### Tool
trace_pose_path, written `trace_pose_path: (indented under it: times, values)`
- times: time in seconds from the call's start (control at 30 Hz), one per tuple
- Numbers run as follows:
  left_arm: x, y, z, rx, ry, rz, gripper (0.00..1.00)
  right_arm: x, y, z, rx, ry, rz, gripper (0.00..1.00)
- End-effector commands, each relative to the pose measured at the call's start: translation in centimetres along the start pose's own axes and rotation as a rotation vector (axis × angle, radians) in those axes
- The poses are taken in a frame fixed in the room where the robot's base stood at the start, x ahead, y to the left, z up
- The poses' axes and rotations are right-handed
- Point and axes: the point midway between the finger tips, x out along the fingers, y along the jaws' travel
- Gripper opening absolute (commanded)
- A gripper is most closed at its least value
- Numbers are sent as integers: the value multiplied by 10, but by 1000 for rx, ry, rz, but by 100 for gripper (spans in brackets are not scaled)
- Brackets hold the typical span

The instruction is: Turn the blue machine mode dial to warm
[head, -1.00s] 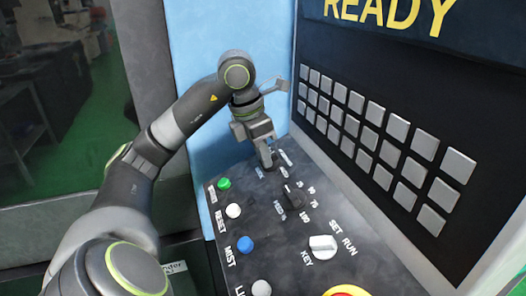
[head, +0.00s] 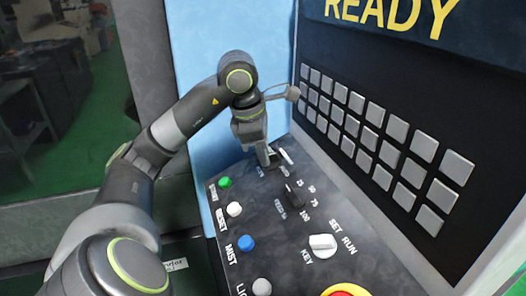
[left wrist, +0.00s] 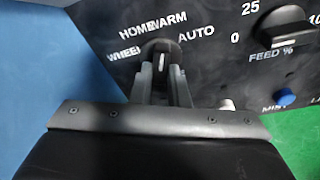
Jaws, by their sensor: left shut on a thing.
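The mode dial (left wrist: 160,50) is a dark round knob with a pale pointer mark, on the black sloping panel. The labels WHEEL, HOME, WARM and AUTO stand around it in the left wrist view. The pale mark looks close to upright in that view, but I cannot tell exactly which label it points to. My left gripper (head: 268,160) reaches down to the far end of the panel. It is shut on the dial, with a finger (left wrist: 146,84) on each side of it. In the head view the fingers mostly hide the dial. My right gripper is not in view.
A FEED % dial (head: 293,196) sits just nearer than the mode dial, and a white KEY switch (head: 322,246) is nearer still. Green (head: 225,182), white and blue (head: 245,243) buttons line the left edge. A wall of grey keys (head: 397,128) rises on the right.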

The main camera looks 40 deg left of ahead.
Motion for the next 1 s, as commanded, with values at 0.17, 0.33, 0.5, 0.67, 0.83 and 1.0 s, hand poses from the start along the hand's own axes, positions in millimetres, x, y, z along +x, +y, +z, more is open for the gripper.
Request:
trace_pose_path:
  times: [0.17, 0.33, 0.5, 0.67, 0.83, 1.0]
  values:
    - [-1, 0, 0, 0, -1, 2, 0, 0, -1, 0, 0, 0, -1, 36]
    - [-1, 0, 0, -1, -1, 2, 20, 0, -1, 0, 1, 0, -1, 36]
    - [0, 0, 0, -1, -1, 1, 36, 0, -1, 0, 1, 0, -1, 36]
    - [0, 0, 0, -1, 0, 0, 36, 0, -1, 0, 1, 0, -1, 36]
    - [-7, 1, 0, -1, 0, 1, 36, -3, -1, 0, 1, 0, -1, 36]
    - [-36, 2, 1, 0, 1, 5, 36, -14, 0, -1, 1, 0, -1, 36]
